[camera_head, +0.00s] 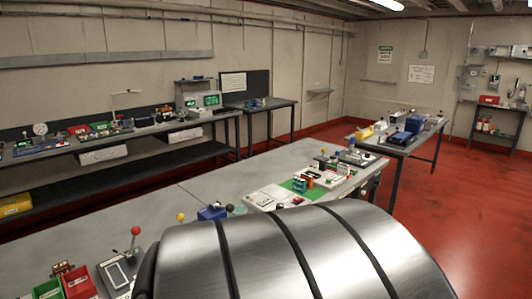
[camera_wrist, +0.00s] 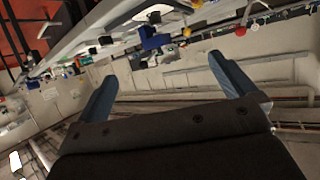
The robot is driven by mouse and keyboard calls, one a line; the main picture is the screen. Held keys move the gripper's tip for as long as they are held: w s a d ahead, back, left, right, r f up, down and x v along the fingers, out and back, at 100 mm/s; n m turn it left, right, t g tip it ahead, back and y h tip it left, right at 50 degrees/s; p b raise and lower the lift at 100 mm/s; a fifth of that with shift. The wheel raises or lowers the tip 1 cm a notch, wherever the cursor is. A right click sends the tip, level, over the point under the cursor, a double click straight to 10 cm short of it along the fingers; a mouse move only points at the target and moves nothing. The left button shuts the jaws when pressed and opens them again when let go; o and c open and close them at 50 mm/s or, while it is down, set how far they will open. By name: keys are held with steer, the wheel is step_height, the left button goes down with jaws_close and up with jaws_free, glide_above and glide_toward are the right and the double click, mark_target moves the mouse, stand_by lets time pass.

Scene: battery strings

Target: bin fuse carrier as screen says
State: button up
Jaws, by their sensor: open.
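My gripper (camera_wrist: 162,68) shows in the wrist view as two blue fingers spread wide apart, with nothing between them. It is tilted, facing the room and the bench edge from a distance. The head view does not show it. In the head view a green bin (camera_head: 47,291) and a red bin (camera_head: 78,284) stand at the near left corner of the bench. A small brown part (camera_head: 62,268) is behind them; I cannot tell whether it is the fuse carrier. A grey panel (camera_head: 116,273) sits to their right, its face unreadable. A green-lit screen (camera_head: 211,100) stands on the back bench.
My own metal arm link covers the lower middle of the head view. A red-knobbed lever (camera_head: 135,232) and a blue block (camera_head: 211,212) stand on the near bench (camera_head: 150,208). Small devices and a green mat crowd its far end. Bare bench top lies left of the blue block.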

stand_by(0.8)
steer(key=w+a+r+n+g+y, duration=0.1)
steer(key=a+r+g, duration=0.15)
steer(key=a, duration=1.05)
steer(key=w+a+r+n+g+y, duration=0.15)
steer(key=a+g, duration=0.25)
steer(key=a, duration=0.9)
steer(key=s+a+r+n+g+h, duration=0.15)
steer(key=s+a+r, duration=0.25)
steer(key=s+a, duration=0.5)
steer(key=s+a+r+n+g+h, duration=0.1)
steer(key=s+a+r+n+g, duration=0.2)
steer(key=s+a, duration=0.65)
steer(key=w+a+f+m, duration=0.1)
steer(key=w+a+f, duration=0.1)
steer(key=a+f, duration=0.3)
step_height(320, 180, down, 4)
steer(key=shift+w+r, duration=0.25)
steer(key=shift+w, duration=0.1)
steer(key=v, duration=1)
steer(key=shift+d, duration=0.15)
